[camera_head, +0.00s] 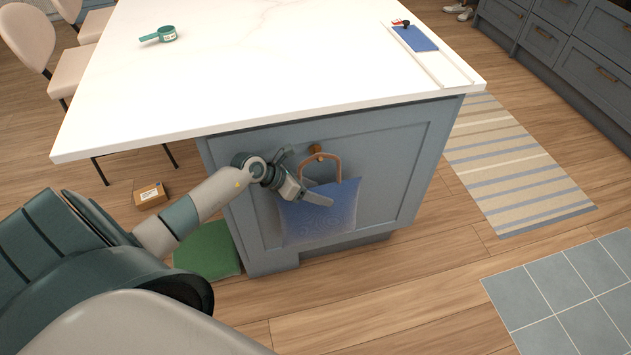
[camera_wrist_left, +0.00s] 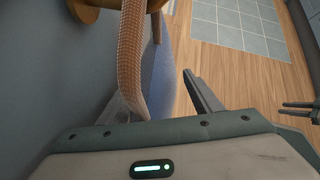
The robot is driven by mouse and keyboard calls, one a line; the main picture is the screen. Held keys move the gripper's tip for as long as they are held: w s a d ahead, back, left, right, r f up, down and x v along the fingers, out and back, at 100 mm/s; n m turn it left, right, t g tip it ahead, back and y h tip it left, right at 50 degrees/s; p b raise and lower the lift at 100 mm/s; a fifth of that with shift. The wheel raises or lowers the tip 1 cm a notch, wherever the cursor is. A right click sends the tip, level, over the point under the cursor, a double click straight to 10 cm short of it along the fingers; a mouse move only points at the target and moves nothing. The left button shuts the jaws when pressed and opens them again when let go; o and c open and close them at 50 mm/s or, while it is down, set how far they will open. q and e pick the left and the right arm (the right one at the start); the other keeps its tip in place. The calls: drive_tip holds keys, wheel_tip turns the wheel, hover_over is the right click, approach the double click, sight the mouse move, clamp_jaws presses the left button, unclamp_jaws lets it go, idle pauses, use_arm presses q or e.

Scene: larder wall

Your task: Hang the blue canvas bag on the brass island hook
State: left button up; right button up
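The blue canvas bag (camera_head: 325,212) is against the island's end panel, its tan handle (camera_head: 338,168) arching up at the brass island hook (camera_head: 316,150). The handle top appears to loop at the hook; the exact contact is unclear. In the left wrist view, the handle (camera_wrist_left: 133,50) rises beside the hook (camera_wrist_left: 92,5), with a strip of bag (camera_wrist_left: 158,75) behind. My left gripper (camera_head: 303,190) is at the bag's upper left. Its fingers (camera_wrist_left: 160,100) are apart, with the handle close to the left finger. My right gripper (camera_wrist_left: 292,108) shows at the right edge there, its prongs apart.
The white island top (camera_head: 250,70) overhangs the panel. A green mat (camera_head: 207,248) and a small box (camera_head: 150,195) lie on the floor. A striped rug (camera_head: 515,170) lies at right.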

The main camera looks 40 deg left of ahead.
use_arm(q)
drive_tip(key=shift+v, duration=0.85)
drive_tip(key=v, duration=0.7)
drive_tip(key=shift+s+a+r, duration=0.1)
drive_tip(key=shift+s+r, duration=0.05)
drive_tip(key=shift+s, duration=0.1)
drive_tip(key=v, duration=0.8)
drive_tip(key=shift+b, duration=0.45)
use_arm(e)
drive_tip(key=shift+s+d+f+g, duration=0.1)
drive_tip(key=shift+s+f+g, duration=0.05)
drive_tip(key=shift+s+g, duration=0.2)
use_arm(q)
drive_tip(key=shift+r, duration=0.2)
use_arm(e)
drive_tip(key=shift+s, duration=0.1)
